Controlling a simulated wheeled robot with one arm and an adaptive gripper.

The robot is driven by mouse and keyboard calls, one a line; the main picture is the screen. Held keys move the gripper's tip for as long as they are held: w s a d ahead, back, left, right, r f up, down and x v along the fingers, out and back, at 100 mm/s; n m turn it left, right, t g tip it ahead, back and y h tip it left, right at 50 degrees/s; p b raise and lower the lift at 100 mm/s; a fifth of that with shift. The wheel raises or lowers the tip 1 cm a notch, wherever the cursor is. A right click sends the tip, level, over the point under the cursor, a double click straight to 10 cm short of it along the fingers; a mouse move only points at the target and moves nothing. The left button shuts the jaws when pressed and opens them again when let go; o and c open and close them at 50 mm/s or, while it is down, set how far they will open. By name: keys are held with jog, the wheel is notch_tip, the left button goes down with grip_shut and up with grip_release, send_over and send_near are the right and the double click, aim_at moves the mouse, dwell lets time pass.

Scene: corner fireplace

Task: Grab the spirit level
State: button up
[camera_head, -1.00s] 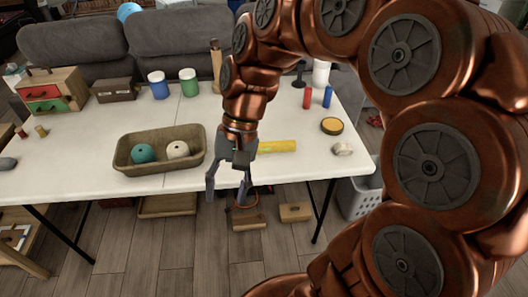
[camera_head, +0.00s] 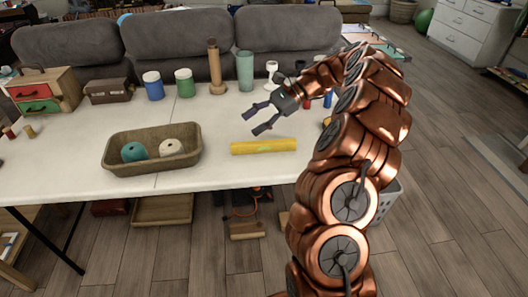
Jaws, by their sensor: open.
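The spirit level (camera_head: 264,146) is a yellow bar with a small greenish patch in its middle. It lies flat on the white table (camera_head: 215,118) near the front edge, to the right of the woven basket. My gripper (camera_head: 250,122) is open and empty. Its two dark fingers point left and down, above and behind the spirit level in the picture, apart from it. The whole level shows, with nothing in front of it.
A woven basket (camera_head: 112,163) with a teal ball (camera_head: 134,151) and a cream ball (camera_head: 171,147) stands left of the level. Blue (camera_head: 153,85) and green (camera_head: 185,82) jars, a wooden bottle-like piece (camera_head: 214,66) and a teal tumbler (camera_head: 245,70) stand at the back.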

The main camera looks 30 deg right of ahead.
aim_at(278, 141)
jog(key=d+f+m+t, duration=0.1)
jog(key=d+f+m, duration=0.1)
jog(key=d, duration=0.3)
jog(key=d+f+m+t+b, duration=0.1)
jog(key=d+f+m, duration=0.1)
jog(key=d+f, duration=0.3)
jog(key=d+f+m+t+b, duration=0.1)
jog(key=d+f+m, duration=0.1)
jog(key=d, duration=0.3)
jog(key=shift+s+d+f+t, duration=0.1)
jog(key=shift+d+f+t, duration=0.1)
jog(key=shift+f, duration=0.2)
jog(key=shift+s+d+f+t, duration=0.1)
jog(key=shift+f+t, duration=0.1)
jog(key=shift+f, duration=0.2)
jog(key=shift+b+x, duration=0.45)
jog(key=shift+x, duration=3.4)
jog(key=shift+w+d+f, duration=0.1)
jog(key=shift+w, duration=0.05)
jog(key=shift+c, duration=0.2)
grip_shut()
